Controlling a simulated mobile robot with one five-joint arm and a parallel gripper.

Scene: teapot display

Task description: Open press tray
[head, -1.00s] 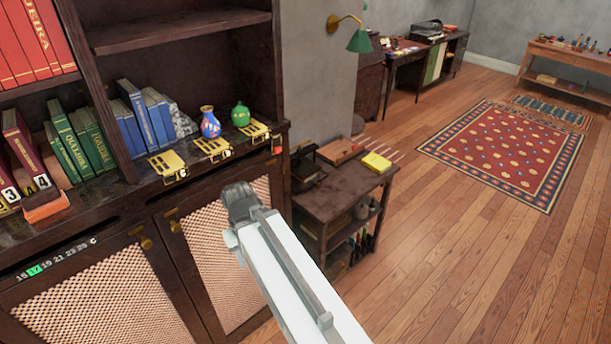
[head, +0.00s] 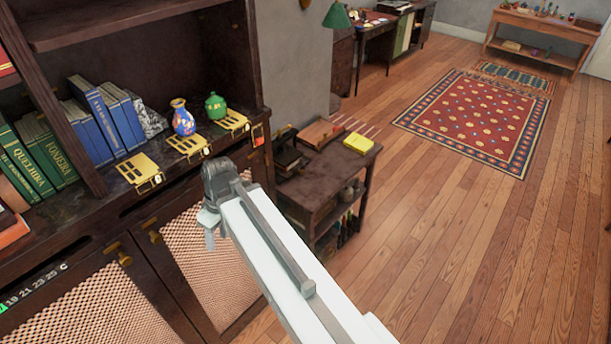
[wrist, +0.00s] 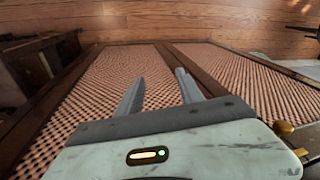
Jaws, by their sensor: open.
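I cannot tell for sure which thing is the press tray. Three brass plate-like pieces, the left one (head: 139,173), the middle one (head: 188,146) and the right one (head: 231,122), lie along the front of the cabinet's dark shelf. A blue patterned vase (head: 183,118) and a green vase (head: 215,105) stand behind them. My gripper (head: 209,232) is in front of the cabinet, below the shelf edge in the picture. In the wrist view my gripper (wrist: 158,85) is open and empty, its two fingers apart before the mesh doors.
Mesh cabinet doors (head: 205,245) with brass knobs are close to my arm. A small dark side table (head: 325,185) with a yellow book (head: 358,143) stands right of the cabinet. Wooden floor and a red rug (head: 475,115) lie open to the right.

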